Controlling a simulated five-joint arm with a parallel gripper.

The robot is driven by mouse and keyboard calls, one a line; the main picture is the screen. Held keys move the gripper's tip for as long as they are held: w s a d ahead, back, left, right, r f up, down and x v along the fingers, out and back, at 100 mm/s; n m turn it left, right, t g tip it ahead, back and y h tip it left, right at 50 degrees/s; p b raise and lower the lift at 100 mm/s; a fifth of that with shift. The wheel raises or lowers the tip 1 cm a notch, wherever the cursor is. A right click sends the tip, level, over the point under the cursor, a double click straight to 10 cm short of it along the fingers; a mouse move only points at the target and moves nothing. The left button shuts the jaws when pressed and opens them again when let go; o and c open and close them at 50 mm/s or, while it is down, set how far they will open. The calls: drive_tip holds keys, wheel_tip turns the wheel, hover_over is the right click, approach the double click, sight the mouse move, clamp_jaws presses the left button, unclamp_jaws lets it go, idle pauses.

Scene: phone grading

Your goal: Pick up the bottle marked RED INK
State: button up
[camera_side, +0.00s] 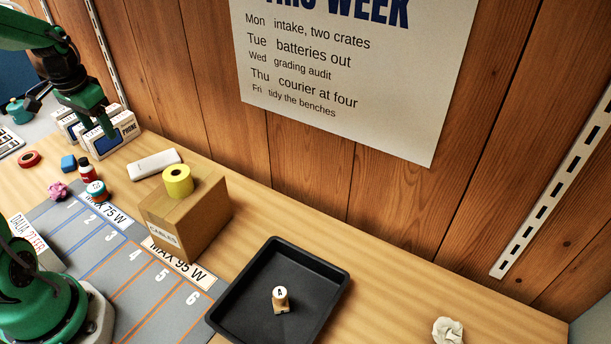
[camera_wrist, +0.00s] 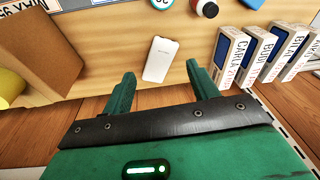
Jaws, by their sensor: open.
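A small red bottle with a dark cap and a pale label (camera_side: 87,172) stands on the bench at the left of the side view; I cannot read its label. A similar dark-capped red thing (camera_wrist: 207,9) shows at the top edge of the wrist view, partly cut off. My gripper (camera_side: 103,132) is open and empty, above the bench near the phone boxes and behind the bottle. In the wrist view its two fingers (camera_wrist: 163,83) stand apart, and the bottle lies beyond them, not between them.
A white slab (camera_side: 154,164), a teal-and-red round item (camera_side: 97,191) and a blue block (camera_side: 68,163) lie near the bottle. Phone boxes (camera_side: 117,136) stand behind. A carton (camera_side: 187,216) bears a yellow roll (camera_side: 178,181). A black tray (camera_side: 331,273) holds a stamp (camera_side: 281,299).

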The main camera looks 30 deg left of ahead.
drive_tip(key=g, duration=0.1)
hover_over(82, 159)
drive_tip(key=shift+n+h, duration=0.3)
drive_tip(key=f, duration=0.7)
drive_tip(key=shift+s+f, duration=0.2)
drive_tip(key=shift+f, duration=0.2)
drive_tip(key=shift+w+f, duration=0.15)
drive_tip(key=shift+f, duration=3.7)
drive_tip(key=c, duration=1.1)
drive_tip(key=shift+o, duration=0.2)
drive_tip(key=shift+r, duration=0.15)
drive_tip(key=shift+r, duration=0.9)
wheel_tip(82, 159, up, 2)
drive_tip(key=shift+d+r, duration=0.15)
drive_tip(key=shift+r, duration=0.05)
drive_tip(key=w+d+r, duration=0.4)
drive_tip(key=d+r, duration=0.2)
drive_tip(key=d, duration=0.4)
drive_tip(key=shift+d+r, duration=0.3)
drive_tip(key=shift+d, duration=0.1)
